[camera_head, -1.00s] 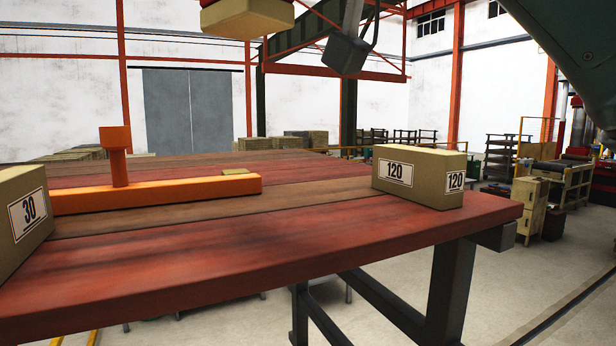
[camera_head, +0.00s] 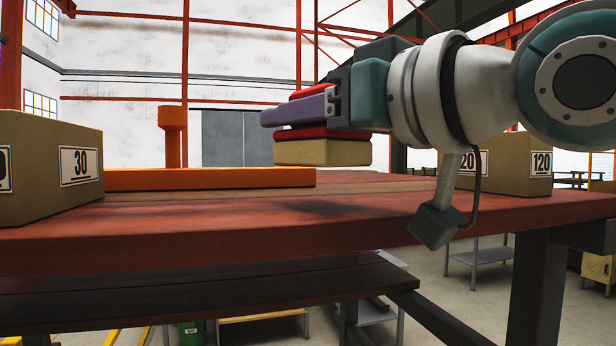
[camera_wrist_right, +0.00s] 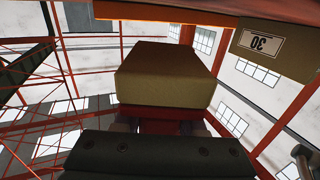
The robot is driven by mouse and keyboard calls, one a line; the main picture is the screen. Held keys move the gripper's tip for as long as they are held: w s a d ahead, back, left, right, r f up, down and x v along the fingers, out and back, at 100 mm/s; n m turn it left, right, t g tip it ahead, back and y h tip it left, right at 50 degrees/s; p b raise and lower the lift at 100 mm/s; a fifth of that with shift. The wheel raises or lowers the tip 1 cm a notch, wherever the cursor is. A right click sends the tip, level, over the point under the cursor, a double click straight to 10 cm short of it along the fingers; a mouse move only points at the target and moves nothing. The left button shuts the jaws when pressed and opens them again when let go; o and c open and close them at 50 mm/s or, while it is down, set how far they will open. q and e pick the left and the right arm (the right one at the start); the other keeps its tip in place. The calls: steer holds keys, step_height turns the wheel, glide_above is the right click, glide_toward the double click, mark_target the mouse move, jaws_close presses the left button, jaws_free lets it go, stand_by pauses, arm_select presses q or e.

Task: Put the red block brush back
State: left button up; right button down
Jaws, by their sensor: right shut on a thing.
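The red block brush, a red body over a tan block (camera_head: 322,152), is held above the table, tan side down, in the head view. My right gripper (camera_head: 292,112), with purple fingers, reaches in from the right and is shut on its red upper part. The brush's tan block (camera_wrist_right: 168,75) also fills the middle of the right wrist view, with some red showing between the fingers. A shadow lies on the table below it. My left gripper is not in view.
The red plank table (camera_head: 250,230) holds a long orange bar with an upright post (camera_head: 172,140) behind the brush. A box marked 30 (camera_head: 40,165) stands at left, a box marked 120 (camera_head: 510,165) at right, partly behind my arm. The front middle is clear.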

mark_target(354, 156)
step_height(354, 156, down, 4)
steer(key=b, duration=0.2)
steer(key=shift+r+b, duration=0.2)
steer(key=shift+b, duration=0.1)
steer(key=shift+r, duration=0.15)
steer(key=shift+f, duration=0.2)
steer(key=shift+c, duration=2.4)
jaws_free()
steer(key=shift+r, duration=0.15)
steer(key=shift+s+d, duration=0.2)
steer(key=b+v, duration=0.5)
steer(key=v, duration=0.5)
steer(key=shift+s+d, duration=0.15)
steer(key=shift+d, duration=0.1)
steer(key=shift+s+d, duration=0.25)
steer(key=shift+s, duration=0.15)
